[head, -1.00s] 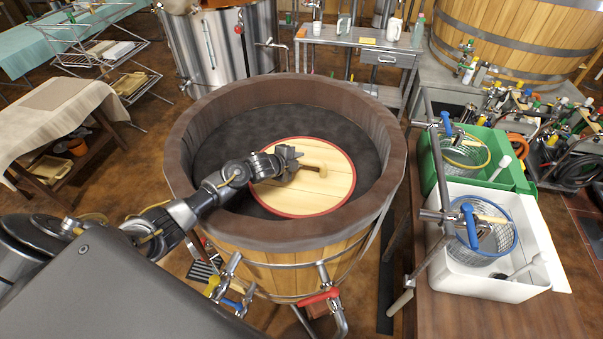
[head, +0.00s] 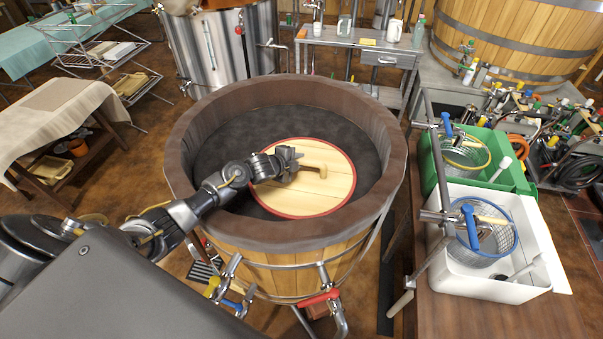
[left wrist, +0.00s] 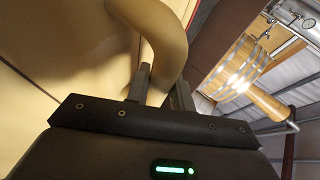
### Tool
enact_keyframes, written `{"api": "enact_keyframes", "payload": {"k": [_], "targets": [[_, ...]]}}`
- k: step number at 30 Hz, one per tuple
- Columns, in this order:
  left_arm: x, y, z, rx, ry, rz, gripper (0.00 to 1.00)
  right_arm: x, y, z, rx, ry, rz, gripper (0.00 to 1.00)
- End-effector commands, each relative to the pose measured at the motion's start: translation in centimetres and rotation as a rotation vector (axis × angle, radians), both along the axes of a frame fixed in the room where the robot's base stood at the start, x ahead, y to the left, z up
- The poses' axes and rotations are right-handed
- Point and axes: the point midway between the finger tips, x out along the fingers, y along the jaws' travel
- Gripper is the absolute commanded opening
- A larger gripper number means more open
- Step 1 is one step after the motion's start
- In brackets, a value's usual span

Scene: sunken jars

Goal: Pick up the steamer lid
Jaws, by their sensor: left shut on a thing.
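The steamer lid (head: 325,186) is a round pale wooden disc with a red rim and a wooden handle (head: 319,171) on top. It lies inside the large wooden vat in the head view. My left gripper (head: 296,163) reaches over the vat's left rim and is shut on the lid's handle. In the left wrist view the curved handle (left wrist: 168,40) rises between the two fingers (left wrist: 158,90), and the pale lid surface (left wrist: 60,60) fills the left side. My right gripper is not in view.
The vat's thick brown rim (head: 200,112) surrounds the lid and my arm crosses it. Pipes with a red valve (head: 318,298) are at its front. A table on the right holds a white bin (head: 500,287) and a green bin (head: 510,175). A metal cart (head: 340,37) stands behind.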

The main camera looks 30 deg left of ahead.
Motion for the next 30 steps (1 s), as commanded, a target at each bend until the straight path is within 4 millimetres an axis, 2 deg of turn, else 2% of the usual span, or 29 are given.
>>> {"api": "enact_keyframes", "payload": {"k": [5, 8, 18, 21, 30], "targets": [[0.1, 0.1, 0.3, 0.0, -0.003, 0.001, 0.0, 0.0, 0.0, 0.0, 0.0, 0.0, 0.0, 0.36], [0.2, 0.1, 1.2, -0.001, -0.006, 0.0, 0.0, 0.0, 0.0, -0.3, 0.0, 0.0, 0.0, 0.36], [0.2, 0.0, 7.6, 0.001, -0.008, 0.0, 0.0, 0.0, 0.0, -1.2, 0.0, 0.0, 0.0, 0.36], [0.2, 0.0, 8.9, -0.002, -0.005, -0.001, 0.0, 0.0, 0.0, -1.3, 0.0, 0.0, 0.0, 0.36], [0.1, 0.0, 10.4, -0.002, -0.002, 0.0, 0.0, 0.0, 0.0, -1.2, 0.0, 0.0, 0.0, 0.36]]}}
